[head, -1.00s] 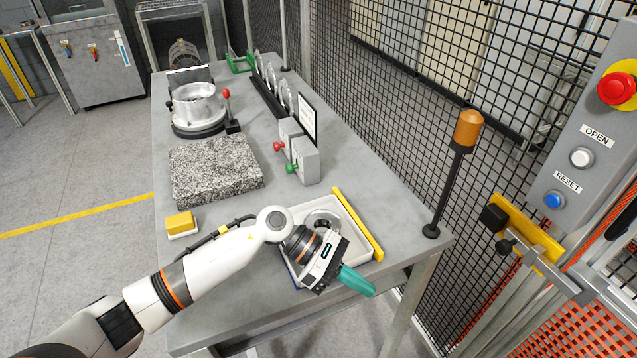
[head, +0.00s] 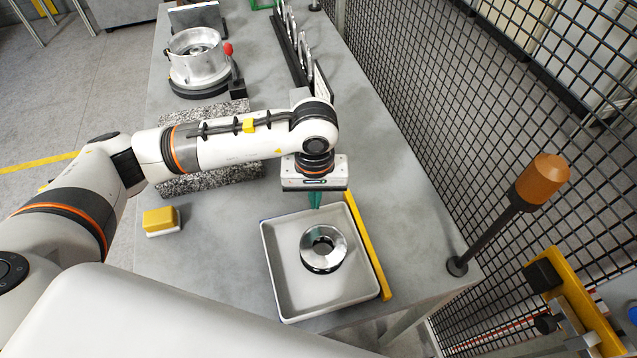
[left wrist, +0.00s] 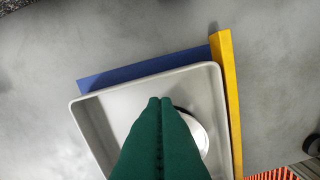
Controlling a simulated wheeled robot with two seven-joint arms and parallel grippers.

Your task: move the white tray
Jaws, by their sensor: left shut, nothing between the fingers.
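The white tray (head: 285,300) lies on the grey table near its front edge, in the head view. A shiny metal ring (head: 324,249) sits inside it. In the left wrist view the tray's rim (left wrist: 150,84) shows, with the ring (left wrist: 196,130) partly hidden behind my fingers. My left gripper (head: 315,199) has teal fingers that are shut and empty, above the tray's far edge. In the left wrist view the fingertips (left wrist: 160,102) are pressed together over the tray. Whether they touch the tray I cannot tell. My right gripper is not in view.
A yellow bar (head: 368,246) runs along the tray's right side. A blue strip (left wrist: 150,69) shows beyond its far rim. A yellow block (head: 160,220) lies left, a speckled slab (head: 190,185) is behind my arm, and an orange lamp post (head: 540,182) stands right by the mesh fence.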

